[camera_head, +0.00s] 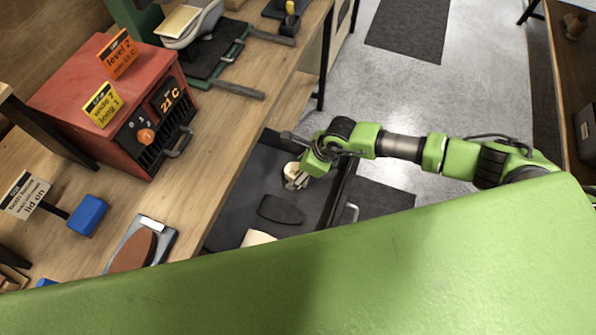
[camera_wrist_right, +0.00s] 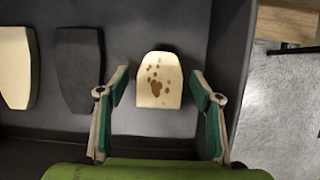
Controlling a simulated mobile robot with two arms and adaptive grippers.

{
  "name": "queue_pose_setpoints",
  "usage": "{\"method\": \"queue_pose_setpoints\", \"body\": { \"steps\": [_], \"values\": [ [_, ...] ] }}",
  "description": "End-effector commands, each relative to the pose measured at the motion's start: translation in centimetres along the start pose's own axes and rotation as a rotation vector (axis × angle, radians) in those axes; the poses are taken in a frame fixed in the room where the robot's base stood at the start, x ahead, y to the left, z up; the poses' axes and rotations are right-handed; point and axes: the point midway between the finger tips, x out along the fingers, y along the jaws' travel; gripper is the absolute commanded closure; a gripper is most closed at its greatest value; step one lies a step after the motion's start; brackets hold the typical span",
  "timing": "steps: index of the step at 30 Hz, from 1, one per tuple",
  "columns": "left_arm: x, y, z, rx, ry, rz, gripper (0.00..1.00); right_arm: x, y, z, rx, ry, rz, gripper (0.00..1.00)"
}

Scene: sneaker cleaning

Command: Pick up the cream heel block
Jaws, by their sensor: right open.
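The cream heel block (camera_wrist_right: 158,82) lies flat in the dark drawer, rounded at the top and with several brown spots. In the head view the cream block (camera_head: 292,169) is partly hidden by my right gripper (camera_head: 296,183). The right gripper (camera_wrist_right: 160,92) is open and empty in the right wrist view. Its fingers stand apart, one on each side of the block's lower part, with a gap on both sides. I cannot tell how high the fingertips are above the drawer floor. My left gripper is not in view.
The open drawer (camera_head: 232,213) also holds a dark sole-shaped piece (camera_head: 280,210) and another cream piece (camera_head: 258,238) in a row. The drawer's wall (camera_wrist_right: 238,60) is close to the right finger. A red heater box (camera_head: 95,100) stands on the wooden bench.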

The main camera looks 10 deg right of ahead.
Motion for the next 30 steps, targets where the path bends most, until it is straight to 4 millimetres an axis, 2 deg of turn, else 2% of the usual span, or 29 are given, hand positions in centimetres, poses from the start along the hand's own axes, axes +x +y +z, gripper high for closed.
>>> {"method": "queue_pose_setpoints", "body": {
  "steps": [3, 10, 11, 15, 25, 30],
  "values": [
    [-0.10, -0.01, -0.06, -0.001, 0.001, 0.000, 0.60, 0.66, 0.03, 0.00, 0.000, 0.000, 0.000, 0.40],
    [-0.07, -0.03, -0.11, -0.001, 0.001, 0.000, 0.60, 0.75, 0.01, -0.04, -0.001, 0.000, 0.000, 0.40],
    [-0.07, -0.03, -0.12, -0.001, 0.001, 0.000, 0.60, 0.75, 0.01, -0.04, -0.001, 0.000, 0.000, 0.45],
    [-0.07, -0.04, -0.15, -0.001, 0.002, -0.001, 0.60, 0.73, 0.00, -0.04, 0.000, 0.000, 0.000, 0.82],
    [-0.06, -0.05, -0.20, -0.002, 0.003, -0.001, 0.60, 0.66, -0.02, 0.03, 0.000, -0.001, 0.000, 0.83],
    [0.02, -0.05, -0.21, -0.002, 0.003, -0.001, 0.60, -0.02, -0.04, 0.37, -0.001, -0.002, 0.000, 0.83]
  ]
}}
